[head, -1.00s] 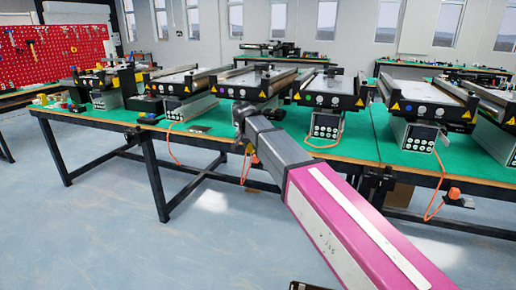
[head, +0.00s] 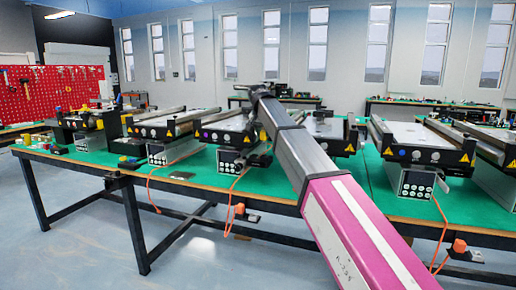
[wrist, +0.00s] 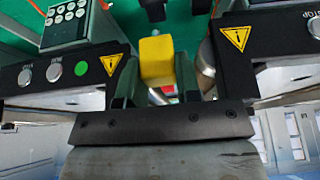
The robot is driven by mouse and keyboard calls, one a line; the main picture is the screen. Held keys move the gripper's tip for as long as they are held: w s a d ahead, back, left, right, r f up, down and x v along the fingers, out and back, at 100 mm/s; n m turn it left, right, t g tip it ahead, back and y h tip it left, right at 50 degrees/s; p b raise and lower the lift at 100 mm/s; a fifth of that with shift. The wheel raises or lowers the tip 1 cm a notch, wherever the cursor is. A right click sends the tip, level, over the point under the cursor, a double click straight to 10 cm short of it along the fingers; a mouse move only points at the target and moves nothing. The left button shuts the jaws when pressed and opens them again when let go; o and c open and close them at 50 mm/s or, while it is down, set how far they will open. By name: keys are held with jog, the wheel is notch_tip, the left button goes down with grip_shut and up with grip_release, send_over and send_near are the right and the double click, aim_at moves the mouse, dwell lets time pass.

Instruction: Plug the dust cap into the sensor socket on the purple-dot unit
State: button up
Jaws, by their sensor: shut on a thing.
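My gripper (wrist: 156,75) is shut on a yellow block-shaped piece, which I take as the dust cap (wrist: 156,58), held between its two fingers. In the head view my arm reaches out over the bench, and its end (head: 262,91) is too small there to show the cap. A conveyor unit with what looks like a purple dot (head: 225,136) stands on the bench, left of my arm. Its sensor socket cannot be made out. In the wrist view, a unit with a green dot (wrist: 82,69) lies left of the cap, and another unit's black end plate (wrist: 235,60) lies right.
Several conveyor units line the green bench (head: 375,190), among them one right of my arm (head: 415,152) and one at the left (head: 165,130). Orange cables hang over the front edge. A red pegboard (head: 55,92) is at the far left.

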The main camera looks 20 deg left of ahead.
jog(key=shift+w+d+r, duration=0.2)
jog(key=shift+w+r, duration=0.15)
jog(key=shift+r, duration=0.1)
jog(key=shift+f, duration=0.2)
jog(key=shift+f, duration=2.7)
jog(key=shift+f, duration=1.35)
jog(key=o, duration=1)
